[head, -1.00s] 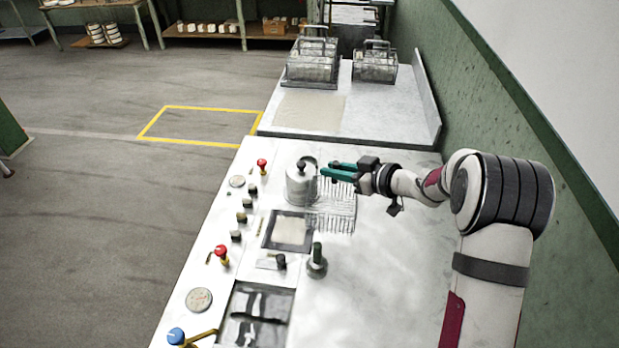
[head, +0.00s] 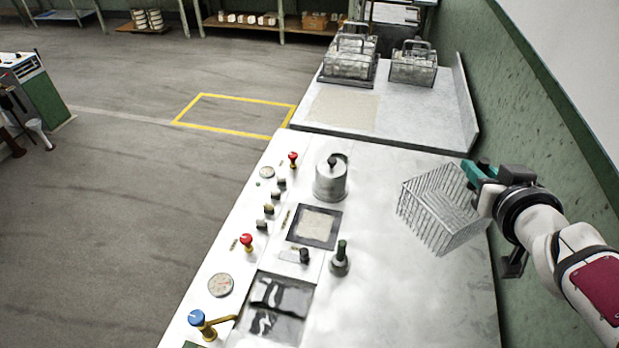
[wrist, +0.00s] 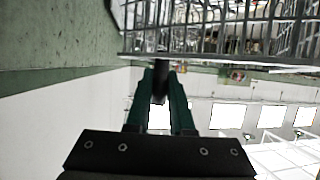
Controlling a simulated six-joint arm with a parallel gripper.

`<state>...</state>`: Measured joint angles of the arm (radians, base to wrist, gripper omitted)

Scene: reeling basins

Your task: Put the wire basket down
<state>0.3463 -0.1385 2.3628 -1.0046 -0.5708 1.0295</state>
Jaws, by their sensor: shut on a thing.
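The wire basket (head: 432,215), an open grid of thin metal wire, is in the right half of the head view, over the pale worktop (head: 400,300). It looks tilted. I cannot tell its exact height over the worktop. My gripper (head: 470,172), with green fingers, is shut on the basket at its upper right side. In the wrist view, the fingers (wrist: 162,85) close on a dark part beside the basket's wires (wrist: 220,40).
A lidded metal pot (head: 331,180) stands left of the basket. Loaded baskets stand on the far table (head: 425,110). A green wall (head: 510,110) bounds the right side. The worktop's front right is clear.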

